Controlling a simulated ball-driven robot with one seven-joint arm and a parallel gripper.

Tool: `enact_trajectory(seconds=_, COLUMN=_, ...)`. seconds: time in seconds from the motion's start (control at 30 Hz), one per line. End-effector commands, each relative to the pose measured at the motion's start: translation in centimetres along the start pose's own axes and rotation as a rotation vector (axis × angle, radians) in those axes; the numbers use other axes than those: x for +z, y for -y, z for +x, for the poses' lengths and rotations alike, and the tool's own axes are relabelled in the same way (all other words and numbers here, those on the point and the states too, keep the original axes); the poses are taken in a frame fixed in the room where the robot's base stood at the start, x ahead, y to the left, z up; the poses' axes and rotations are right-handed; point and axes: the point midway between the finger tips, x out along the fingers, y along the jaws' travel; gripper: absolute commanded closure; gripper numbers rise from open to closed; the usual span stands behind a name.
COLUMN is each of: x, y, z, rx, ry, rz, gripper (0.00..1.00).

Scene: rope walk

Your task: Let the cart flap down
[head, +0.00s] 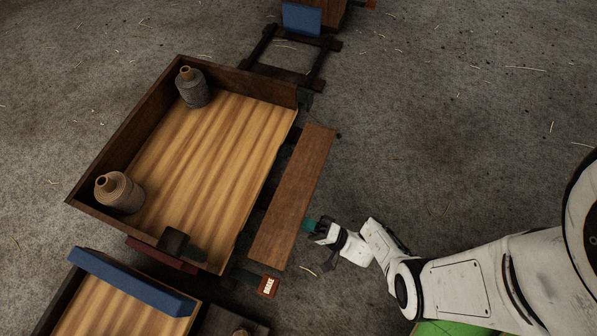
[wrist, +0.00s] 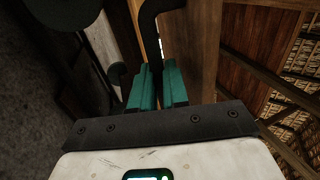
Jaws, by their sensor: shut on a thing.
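The cart (head: 205,150) has a pale striped wooden bed with dark side walls. Its flap (head: 293,195), a plain brown board, stands out along the bed's right side, with a dark gap between it and the bed. My gripper (head: 311,225) is at the flap's outer edge, near its lower end. In the wrist view the teal fingers (wrist: 157,88) are close together on a dark bent handle (wrist: 150,35) beside the brown flap board (wrist: 196,50). The fingers hide part of the handle. The flap's exact tilt is hard to tell.
Another cart with a blue bar (head: 132,281) is at lower left. The floor at right is open.

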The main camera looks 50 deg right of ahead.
Motion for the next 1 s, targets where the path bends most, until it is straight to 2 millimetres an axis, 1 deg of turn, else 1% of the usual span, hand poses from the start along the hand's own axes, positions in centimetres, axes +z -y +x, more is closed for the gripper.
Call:
enact_trajectory(seconds=0.03, x=0.04, y=0.13, z=0.36, rx=-0.006, ry=0.013, rz=0.0, gripper=1.0)
enact_trajectory(seconds=0.23, x=0.05, y=0.13, z=0.36, rx=-0.006, ry=0.013, rz=0.0, gripper=1.0)
enact_trajectory(seconds=0.27, x=0.05, y=0.13, z=0.36, rx=-0.005, ry=0.013, rz=0.0, gripper=0.83)
enact_trajectory(seconds=0.5, x=0.04, y=0.1, z=0.21, rx=-0.004, ry=0.008, rz=0.0, gripper=0.6)
enact_trajectory(seconds=1.0, x=-0.01, y=0.08, z=0.07, rx=-0.003, ry=0.002, rz=0.0, gripper=0.6)
